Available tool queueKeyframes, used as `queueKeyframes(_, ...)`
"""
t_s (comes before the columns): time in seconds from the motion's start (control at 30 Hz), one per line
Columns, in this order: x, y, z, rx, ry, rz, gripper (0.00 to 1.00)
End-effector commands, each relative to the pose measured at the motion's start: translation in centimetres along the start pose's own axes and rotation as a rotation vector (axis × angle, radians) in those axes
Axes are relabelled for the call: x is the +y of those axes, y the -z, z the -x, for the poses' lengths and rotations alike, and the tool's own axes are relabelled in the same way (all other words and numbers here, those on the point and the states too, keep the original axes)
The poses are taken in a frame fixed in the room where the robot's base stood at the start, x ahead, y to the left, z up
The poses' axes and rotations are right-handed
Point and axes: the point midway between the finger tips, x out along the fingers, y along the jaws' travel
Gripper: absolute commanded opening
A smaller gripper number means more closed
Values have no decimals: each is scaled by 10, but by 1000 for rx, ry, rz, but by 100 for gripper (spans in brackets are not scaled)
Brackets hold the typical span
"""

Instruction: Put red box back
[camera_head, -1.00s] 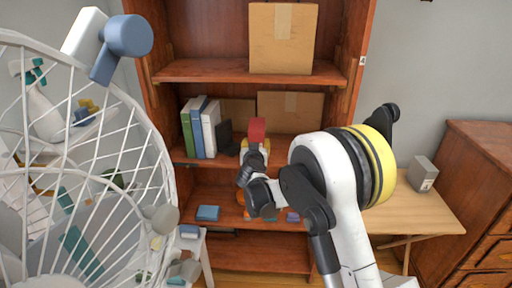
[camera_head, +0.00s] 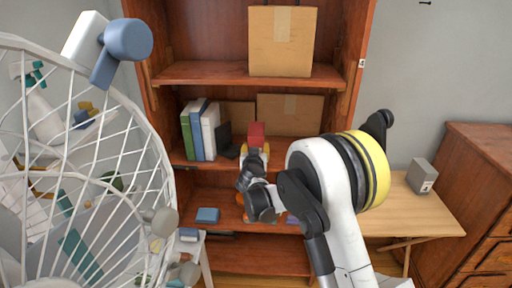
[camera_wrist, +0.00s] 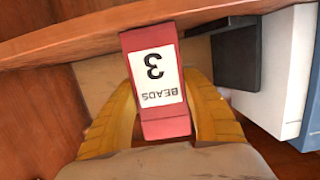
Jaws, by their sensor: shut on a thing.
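The red box (camera_head: 257,131) is in front of the middle shelf of the wooden bookcase (camera_head: 245,71). In the wrist view the red box (camera_wrist: 157,83) has a white label reading "3 BEADS", seen upside down. My gripper (camera_head: 256,149) is shut on it, with a yellow finger on each side in the wrist view (camera_wrist: 168,118). The box's far end lies close to the shelf edge in the wrist view; I cannot tell whether it touches.
Green, blue and white books (camera_head: 200,132) and a dark object (camera_head: 226,140) stand left of the box. Cardboard boxes (camera_head: 290,115) stand behind it. A blue box (camera_head: 207,215) lies on the shelf below. A white wire frame (camera_head: 85,150) fills the left side.

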Motion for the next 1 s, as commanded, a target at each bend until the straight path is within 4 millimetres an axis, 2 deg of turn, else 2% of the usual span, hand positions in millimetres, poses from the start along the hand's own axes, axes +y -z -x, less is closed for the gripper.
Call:
queueKeyframes(0.03, 0, -1, 0, 0, 0, 0, 17)
queueKeyframes(0.07, 0, -1, 0, 0, 0, 0, 57)
queueKeyframes(0.1, 0, -1, 0, 0, 0, 0, 69)
queueKeyframes(0.13, 0, -1, 0, 0, 0, 0, 75)
queueKeyframes(0.4, 0, -1, 0, 0, 0, 0, 75)
queueKeyframes(0.53, 0, -1, 8, 0, 0, 0, 75)
queueKeyframes(0.67, -1, -1, 31, 0, 2, 0, 75)
queueKeyframes(0.9, -1, 0, 85, 0, 3, 0, 75)
queueKeyframes(1.0, 0, -1, 102, 0, 1, 1, 75)
